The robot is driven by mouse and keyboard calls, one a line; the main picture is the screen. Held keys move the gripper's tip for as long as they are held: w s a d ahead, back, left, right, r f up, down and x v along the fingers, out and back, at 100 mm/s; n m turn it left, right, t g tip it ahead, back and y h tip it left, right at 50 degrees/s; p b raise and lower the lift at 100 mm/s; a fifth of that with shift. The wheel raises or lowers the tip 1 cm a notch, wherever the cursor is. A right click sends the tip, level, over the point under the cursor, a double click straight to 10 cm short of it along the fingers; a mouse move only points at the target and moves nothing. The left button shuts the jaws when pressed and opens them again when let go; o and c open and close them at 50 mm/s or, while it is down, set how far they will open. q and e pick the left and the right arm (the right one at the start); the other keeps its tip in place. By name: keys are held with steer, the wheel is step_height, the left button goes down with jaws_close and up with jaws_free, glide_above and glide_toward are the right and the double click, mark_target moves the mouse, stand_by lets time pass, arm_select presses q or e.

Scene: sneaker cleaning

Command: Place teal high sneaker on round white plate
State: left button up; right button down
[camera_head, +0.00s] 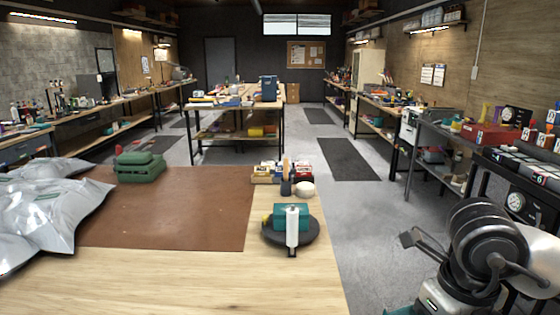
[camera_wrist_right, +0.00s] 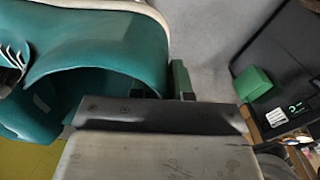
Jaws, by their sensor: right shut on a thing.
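The teal high sneaker (camera_wrist_right: 115,45) fills the upper left of the right wrist view, with its pale sole edge at the top and its collar opening facing the camera. My right gripper (camera_wrist_right: 160,90) is shut on the sneaker at its collar edge. In the head view my right arm is at the lower right, and only a sliver of teal (camera_head: 402,311) shows at the bottom edge; the gripper itself is out of that picture. I cannot make out a round white plate in either view. My left gripper is not in view.
A wooden table (camera_head: 180,285) with a brown mat (camera_head: 180,215) stands in front. It bears silvery bags (camera_head: 45,215), a green case (camera_head: 139,167) and a dark round stand (camera_head: 311,236) with a teal box and white bottle. A cluttered bench stands at right; grey floor lies between.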

steer(key=shift+w+a+f+n, duration=0.15)
steer(key=shift+f+n, duration=0.4)
steer(key=shift+n, duration=0.55)
steer(key=f+n, duration=0.2)
steer(key=n, duration=0.2)
steer(key=f+n, duration=0.2)
steer(key=n, duration=0.3)
steer(key=f+n, duration=0.3)
steer(key=n, duration=0.1)
steer(key=shift+w+a+n, duration=0.25)
steer(key=shift+w+n, duration=0.1)
steer(key=shift+n, duration=0.05)
step_height(320, 180, down, 8)
steer(key=a+n, duration=0.3)
steer(key=n, duration=1.4)
steer(key=shift+s, duration=0.4)
steer(key=shift+d+r, duration=0.1)
steer(key=shift+d, duration=0.05)
